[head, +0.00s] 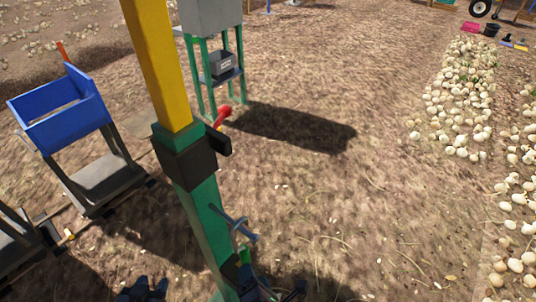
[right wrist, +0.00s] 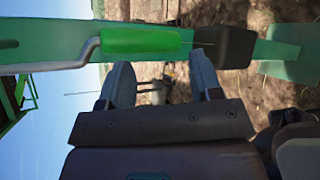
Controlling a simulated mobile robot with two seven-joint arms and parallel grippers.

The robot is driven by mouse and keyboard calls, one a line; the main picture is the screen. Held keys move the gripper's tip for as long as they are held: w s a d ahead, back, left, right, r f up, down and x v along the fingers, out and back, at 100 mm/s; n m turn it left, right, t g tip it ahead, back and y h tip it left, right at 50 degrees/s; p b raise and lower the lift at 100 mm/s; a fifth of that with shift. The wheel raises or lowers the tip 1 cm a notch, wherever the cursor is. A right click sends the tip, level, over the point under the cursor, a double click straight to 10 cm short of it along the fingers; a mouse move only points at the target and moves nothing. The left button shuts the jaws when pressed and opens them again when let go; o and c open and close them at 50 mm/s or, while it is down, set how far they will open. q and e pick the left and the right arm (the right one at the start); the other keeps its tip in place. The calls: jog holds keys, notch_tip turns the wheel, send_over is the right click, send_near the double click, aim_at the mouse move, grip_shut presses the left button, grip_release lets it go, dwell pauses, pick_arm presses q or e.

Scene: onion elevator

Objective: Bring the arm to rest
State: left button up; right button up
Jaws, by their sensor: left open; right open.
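My right gripper (head: 277,290) is at the bottom of the head view, beside the foot of a green and yellow post. In the right wrist view its two fingers (right wrist: 160,80) are apart with nothing held between them. A green crank handle (right wrist: 140,40) on a bent grey rod lies just beyond the fingertips; I cannot tell whether they touch it. The crank handle also shows in the head view (head: 243,256), partly hidden. My left gripper (head: 143,290) is dark and cut off by the bottom edge, left of the post; it is open, and I see nothing in it.
The post (head: 205,215) rises close in front, with a black block and a red-tipped lever (head: 222,116). A blue bin (head: 60,115) on a cart stands left. A green-legged stand (head: 240,65) is behind. Onions (head: 465,95) lie along the right. Bare soil between is free.

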jog(key=w+d+r+m+g, duration=0.1)
jog(key=w+d+r+m, duration=0.1)
jog(key=d+m, duration=0.6)
jog(key=w+d+r+m, duration=0.1)
jog(key=w+d+m, duration=0.2)
jog(key=d+m, duration=0.55)
jog(key=s+d+m+h, duration=0.2)
jog(key=s+d+m, duration=0.2)
jog(key=d, duration=0.3)
jog(key=s+d+f+m+h, duration=0.1)
jog(key=s+d+m+h, duration=0.1)
jog(key=s+d+m, duration=0.2)
jog(key=d+m, duration=0.1)
jog(key=d, duration=0.2)
jog(key=shift+d+f+g, duration=0.25)
jog(key=shift+d+g, duration=0.05)
jog(key=shift+d, duration=0.1)
jog(key=shift+s, duration=0.1)
